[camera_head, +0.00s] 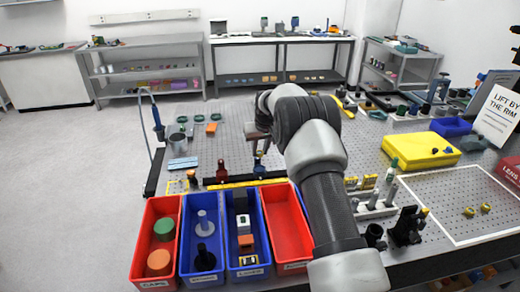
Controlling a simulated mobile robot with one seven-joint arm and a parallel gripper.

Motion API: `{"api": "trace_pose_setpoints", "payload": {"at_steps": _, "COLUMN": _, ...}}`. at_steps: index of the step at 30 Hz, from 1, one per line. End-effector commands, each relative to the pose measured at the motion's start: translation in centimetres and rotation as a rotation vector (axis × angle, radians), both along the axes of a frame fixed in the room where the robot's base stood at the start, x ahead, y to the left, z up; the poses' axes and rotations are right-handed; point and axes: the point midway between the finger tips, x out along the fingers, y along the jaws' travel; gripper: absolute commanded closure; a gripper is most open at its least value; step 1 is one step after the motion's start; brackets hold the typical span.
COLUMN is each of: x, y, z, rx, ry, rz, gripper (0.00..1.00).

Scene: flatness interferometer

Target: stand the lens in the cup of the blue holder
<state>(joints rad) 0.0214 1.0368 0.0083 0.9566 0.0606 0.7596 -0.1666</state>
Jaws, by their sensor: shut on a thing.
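My gripper (259,143) points down over the perforated table, left of my forearm. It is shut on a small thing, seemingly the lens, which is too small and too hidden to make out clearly. A small blue holder (259,170) stands upright just below my gripper, behind the yellow-black strip. Its cup is too small to tell whether anything is in it. A similar red holder (221,171) stands to its left.
Red and blue bins (155,213) line the front edge, holding discs, posts and blocks. My arm hides part of the table's middle. A yellow case (420,150), a post rack (376,207) and a black mount (408,228) stand right. The perforated table (240,145) has bare room around the holders.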

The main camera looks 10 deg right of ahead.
Motion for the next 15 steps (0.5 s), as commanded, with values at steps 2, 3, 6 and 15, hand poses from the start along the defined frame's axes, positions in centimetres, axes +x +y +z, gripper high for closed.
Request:
{"api": "trace_pose_setpoints", "payload": {"at_steps": 2, "x": 0.0, "y": 0.0, "z": -0.5, "rx": 0.0, "ry": 0.0, "rz": 0.0, "gripper": 1.0}}
{"api": "trace_pose_setpoints", "payload": {"at_steps": 3, "x": 0.0, "y": 0.0, "z": -0.8, "rx": 0.0, "ry": 0.0, "rz": 0.0, "gripper": 1.0}}
{"api": "trace_pose_setpoints", "payload": {"at_steps": 6, "x": 0.0, "y": 0.0, "z": -1.6, "rx": 0.0, "ry": 0.0, "rz": -0.001, "gripper": 1.0}}
{"api": "trace_pose_setpoints", "payload": {"at_steps": 15, "x": 0.0, "y": 0.0, "z": -4.4, "rx": 0.0, "ry": 0.0, "rz": -0.001, "gripper": 1.0}}
